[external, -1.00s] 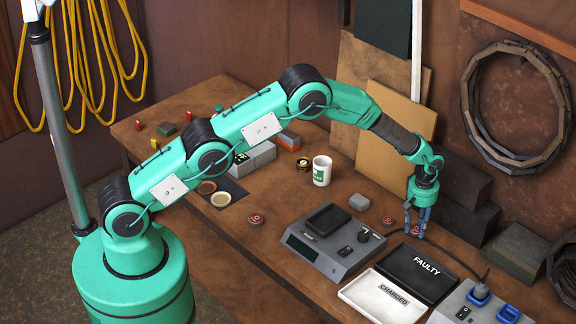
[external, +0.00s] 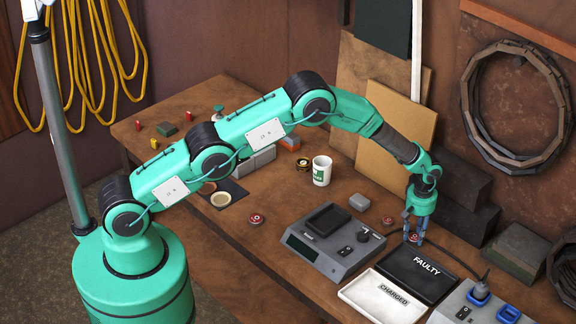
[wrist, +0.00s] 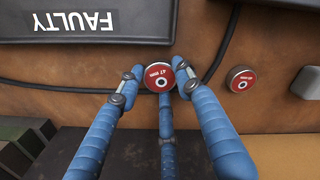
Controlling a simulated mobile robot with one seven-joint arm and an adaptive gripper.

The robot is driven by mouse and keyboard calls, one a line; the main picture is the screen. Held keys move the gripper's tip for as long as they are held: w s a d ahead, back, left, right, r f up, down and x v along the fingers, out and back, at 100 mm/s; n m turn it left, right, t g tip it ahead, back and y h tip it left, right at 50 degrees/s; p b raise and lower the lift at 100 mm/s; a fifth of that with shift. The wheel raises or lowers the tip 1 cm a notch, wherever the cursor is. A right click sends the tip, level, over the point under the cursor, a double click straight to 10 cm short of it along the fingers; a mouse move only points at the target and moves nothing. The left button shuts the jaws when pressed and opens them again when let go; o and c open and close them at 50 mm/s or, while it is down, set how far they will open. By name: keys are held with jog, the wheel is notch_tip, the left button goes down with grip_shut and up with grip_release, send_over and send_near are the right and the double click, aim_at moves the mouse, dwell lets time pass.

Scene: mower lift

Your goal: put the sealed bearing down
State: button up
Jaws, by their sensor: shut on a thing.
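My gripper (external: 415,232) has blue fingers and points down near the back of the bench, behind the black FAULTY tray (external: 443,284). In the wrist view my gripper (wrist: 160,80) is shut around the sealed bearing (wrist: 158,76), a small round disc with a red face, white lettering and a central hole. The bearing lies flat between the fingertips, close to the bench top. I cannot tell whether it touches the wood. In the external view the bearing (external: 413,238) is partly hidden by the fingers.
A similar red disc (wrist: 241,79) lies on the bench beside the held one. A dark cable (wrist: 75,88) runs past the fingertips. The white CHARGED tray (external: 360,297), a grey scale-like unit (external: 318,257) and dark blocks (external: 452,222) along the wall stand nearby.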

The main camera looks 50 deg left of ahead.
aim_at(415, 237)
jog(key=shift+f, duration=0.15)
jog(key=o, duration=1.2)
jog(key=shift+r, duration=0.2)
notch_tip(415, 237, up, 12)
jog(key=shift+b, duration=0.3)
